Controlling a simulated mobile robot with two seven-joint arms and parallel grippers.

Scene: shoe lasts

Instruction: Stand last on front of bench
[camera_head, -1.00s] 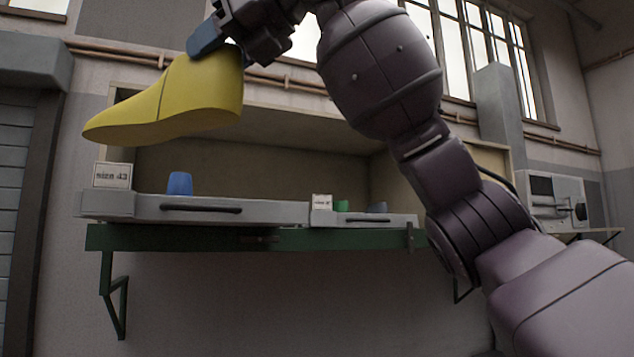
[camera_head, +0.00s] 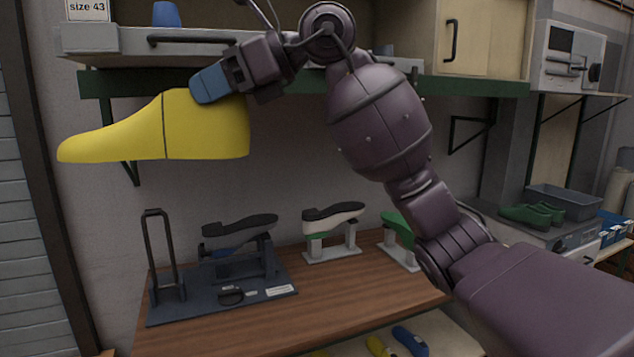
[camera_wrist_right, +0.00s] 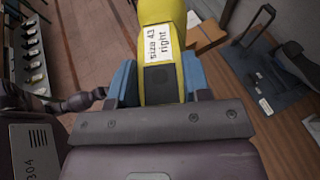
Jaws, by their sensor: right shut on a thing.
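A yellow shoe last (camera_head: 165,130) is held in the air by my right gripper (camera_head: 212,86), toe pointing left. In the right wrist view the blue fingers of my right gripper (camera_wrist_right: 158,80) are shut on both sides of the yellow last (camera_wrist_right: 160,12). Its label (camera_wrist_right: 160,42) reads "size 43 right". The wooden bench (camera_head: 330,305) is below and to the right of the last; its front part is partly cut off by the lower picture edge. My left gripper is not in view.
A shelf with a green front edge (camera_head: 470,88) hangs above. Blue and yellow lasts (camera_head: 410,340) lie lower down.

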